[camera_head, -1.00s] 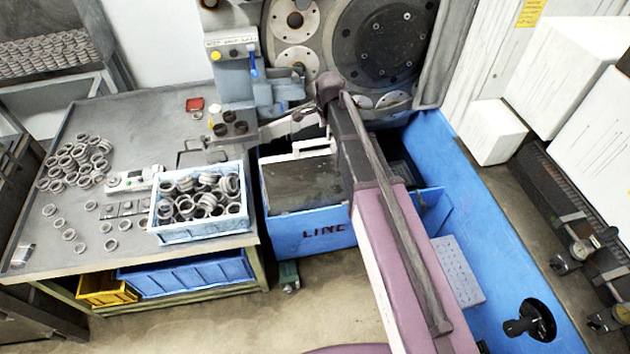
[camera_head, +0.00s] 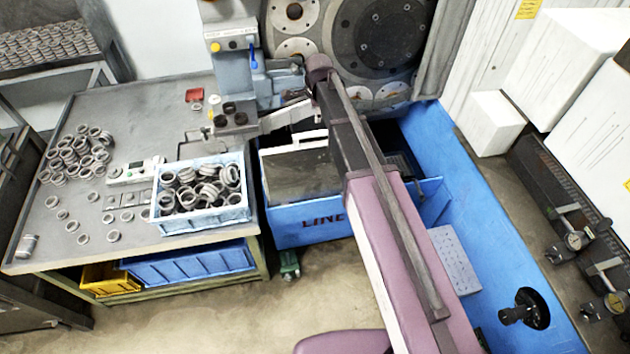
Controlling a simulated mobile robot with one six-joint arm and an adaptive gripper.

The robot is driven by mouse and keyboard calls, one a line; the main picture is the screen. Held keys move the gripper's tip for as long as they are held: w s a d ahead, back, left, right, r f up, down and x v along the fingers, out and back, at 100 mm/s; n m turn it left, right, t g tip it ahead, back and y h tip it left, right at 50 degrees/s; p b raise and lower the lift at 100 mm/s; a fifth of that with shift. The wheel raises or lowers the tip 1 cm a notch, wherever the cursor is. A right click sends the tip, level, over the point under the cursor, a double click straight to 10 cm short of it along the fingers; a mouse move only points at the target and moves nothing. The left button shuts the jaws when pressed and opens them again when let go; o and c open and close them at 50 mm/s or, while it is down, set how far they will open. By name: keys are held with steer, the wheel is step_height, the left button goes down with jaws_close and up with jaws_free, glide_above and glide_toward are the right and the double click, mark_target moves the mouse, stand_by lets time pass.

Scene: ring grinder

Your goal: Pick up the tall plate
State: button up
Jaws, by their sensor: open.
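I cannot tell with certainty which thing is the tall plate. A flat grey panel (camera_head: 300,175) stands above the front of the blue machine base, beside the blue crate of rings. A pale perforated plate (camera_head: 453,260) lies on the blue base to the right of my arm. My mauve and dark grey arm reaches from the bottom of the view up towards the machine. Its far end is in front of the round machine discs, above and beyond the grey panel. My gripper cannot be made out at that end.
A grey worktable (camera_head: 60,235) on the left holds loose metal rings (camera_head: 75,155) and a blue crate (camera_head: 202,222) full of rings. Blue and yellow bins (camera_head: 108,278) sit below. The grinding machine (camera_head: 385,45) stands behind. White boxes (camera_head: 490,122) and black gauges line the right.

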mark_target(314, 135)
steer(key=shift+w+a+f+b, duration=0.1)
steer(key=shift+w+f+b, duration=0.15)
steer(key=shift+f+b, duration=0.95)
steer(key=shift+w+a+f+b, duration=0.1)
steer(key=shift+w+f+b, duration=0.1)
steer(key=shift+f+b, duration=1.05)
steer(key=shift+w+f+b, duration=0.25)
steer(key=shift+f+b, duration=0.8)
steer(key=shift+f, duration=0.3)
steer(key=shift+f, duration=0.15)
step_height(314, 135, down, 3)
steer(key=b, duration=0.3)
steer(key=shift+w+a, duration=0.1)
steer(key=shift+w+f+b, duration=0.2)
steer(key=shift+f+b, duration=0.75)
steer(key=shift+b, duration=0.15)
jaws_close()
